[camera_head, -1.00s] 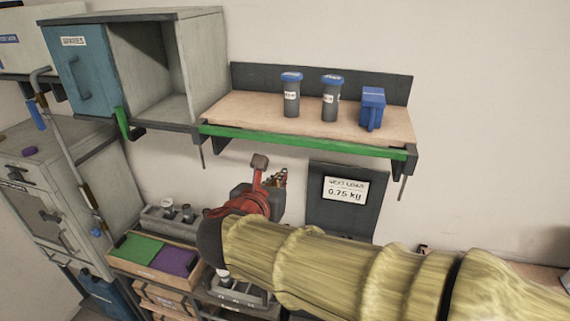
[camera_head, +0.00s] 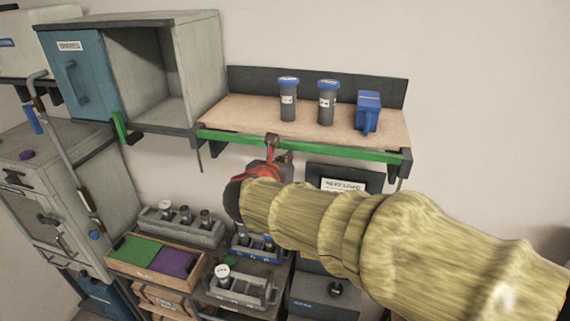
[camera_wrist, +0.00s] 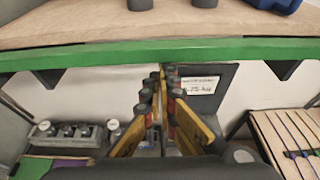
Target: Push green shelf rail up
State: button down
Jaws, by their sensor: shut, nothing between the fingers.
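The green shelf rail (camera_head: 340,153) runs along the front edge of a wooden wall shelf (camera_head: 235,112). In the wrist view the rail (camera_wrist: 90,55) crosses the upper part of the picture. My gripper (camera_head: 288,157) is just below the middle of the rail, partly hidden by its own red bracket and wrist. In the wrist view my gripper (camera_wrist: 164,72) is shut and empty, with its fingertips close under the rail's lower edge. I cannot tell whether they touch it.
Two blue-lidded jars (camera_head: 288,103) (camera_head: 326,106) and a blue container (camera_head: 367,108) stand on the shelf. A cabinet with a blue door (camera_head: 78,75) is at the left. A dark panel with a weight label (camera_head: 343,185) hangs below. Trays and bottles (camera_head: 180,226) lie lower down.

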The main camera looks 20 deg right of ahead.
jog(key=shift+r, duration=0.1)
notch_tip(320, 180, up, 8)
jog(key=p, duration=0.5)
jog(key=shift+r+p, duration=0.25)
jog(key=shift+p, duration=0.05)
notch_tip(320, 180, down, 5)
jog(key=b, duration=0.4)
jog(key=shift+f, duration=0.2)
send_near(286, 148)
jog(key=shift+s+a+r, duration=0.35)
jog(key=shift+s+r, duration=0.4)
